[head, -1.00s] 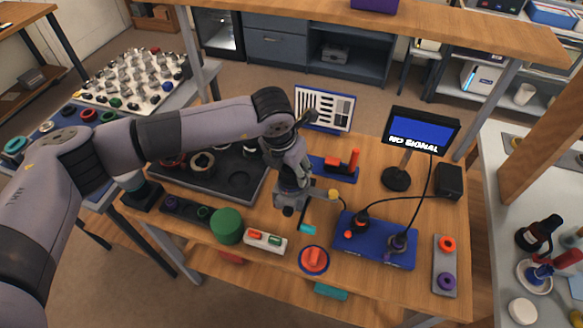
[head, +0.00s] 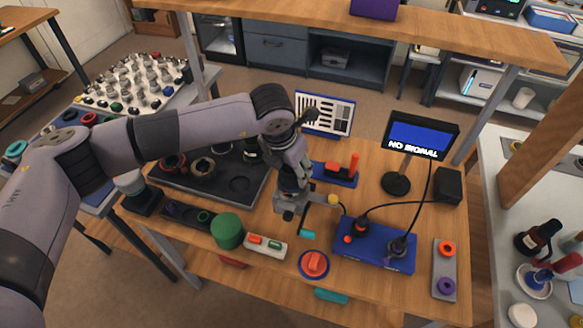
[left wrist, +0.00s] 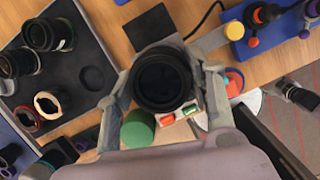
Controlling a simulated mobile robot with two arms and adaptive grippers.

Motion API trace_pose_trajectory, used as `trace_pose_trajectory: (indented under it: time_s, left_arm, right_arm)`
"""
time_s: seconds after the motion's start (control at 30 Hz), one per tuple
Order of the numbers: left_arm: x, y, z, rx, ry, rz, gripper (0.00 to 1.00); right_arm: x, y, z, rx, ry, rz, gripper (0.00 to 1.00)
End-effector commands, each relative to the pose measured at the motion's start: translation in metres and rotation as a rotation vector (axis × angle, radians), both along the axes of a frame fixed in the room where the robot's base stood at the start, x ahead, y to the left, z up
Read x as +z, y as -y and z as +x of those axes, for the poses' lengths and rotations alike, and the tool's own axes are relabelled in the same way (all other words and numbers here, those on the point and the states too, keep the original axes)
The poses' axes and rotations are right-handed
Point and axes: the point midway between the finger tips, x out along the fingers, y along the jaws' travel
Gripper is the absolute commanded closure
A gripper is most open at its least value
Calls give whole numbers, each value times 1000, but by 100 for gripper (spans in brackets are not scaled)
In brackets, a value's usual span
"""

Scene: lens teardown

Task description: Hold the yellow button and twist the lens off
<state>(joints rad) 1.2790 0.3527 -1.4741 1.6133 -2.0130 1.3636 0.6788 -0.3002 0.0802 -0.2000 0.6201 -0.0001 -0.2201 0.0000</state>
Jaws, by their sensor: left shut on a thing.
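My left gripper (head: 297,202) hangs over the middle of the wooden table. In the left wrist view its two fingers are shut around a round black lens (left wrist: 162,80), seen end-on. In the head view the gripper mostly hides this lens, and I cannot tell what lies behind it. A small round yellow button (head: 333,200) shows just right of the gripper in the head view. It also shows in the left wrist view (left wrist: 235,30), apart from the left fingers. No gripper is seen holding it. My right gripper is not in view.
A blue board (head: 375,246) with knobs and cables lies to the right. A dark tray (head: 222,190) with lens parts lies to the left. A green cylinder (head: 228,230), a button box (head: 262,247) and a red knob (head: 314,264) stand in front. A monitor (head: 420,135) stands behind.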

Motion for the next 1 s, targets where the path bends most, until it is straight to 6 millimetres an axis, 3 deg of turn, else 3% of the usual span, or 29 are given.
trace_pose_trajectory:
  time_s: [0.37, 1.0]
  left_arm:
    - [5, 0, 1, 0, 2, -1, 88]
    - [43, 0, 1, 0, 3, -2, 88]
  right_arm:
    - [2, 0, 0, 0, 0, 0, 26]
    - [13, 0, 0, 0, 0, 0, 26]
